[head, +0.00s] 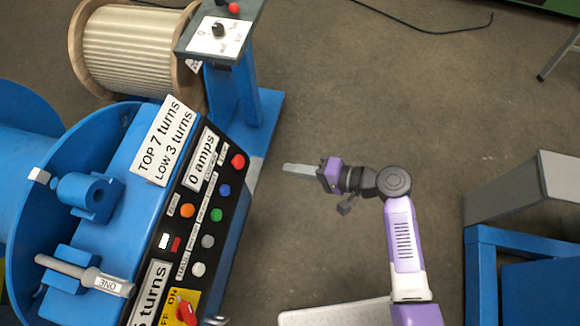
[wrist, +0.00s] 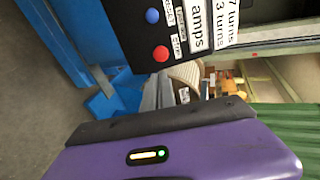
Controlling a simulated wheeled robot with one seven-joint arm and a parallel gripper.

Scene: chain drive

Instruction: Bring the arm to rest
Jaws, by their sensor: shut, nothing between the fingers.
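My arm reaches up from the bottom right of the head view, with a purple and white link and a dark joint. My gripper (head: 288,167) is shut and empty, pointing left over open floor. Its fingertips are a short way right of the control panel (head: 212,200), apart from it. In the wrist view my purple gripper body fills the bottom, and the narrow grey fingers (wrist: 157,93) show beyond it, with the black panel (wrist: 140,40) above.
The blue machine (head: 110,225) with its buttons and red switch (head: 186,312) stands at left. A cable drum (head: 135,50) and a pedestal with a dial (head: 218,35) are at top left. A blue frame with a grey top (head: 520,185) is at right. Floor between is clear.

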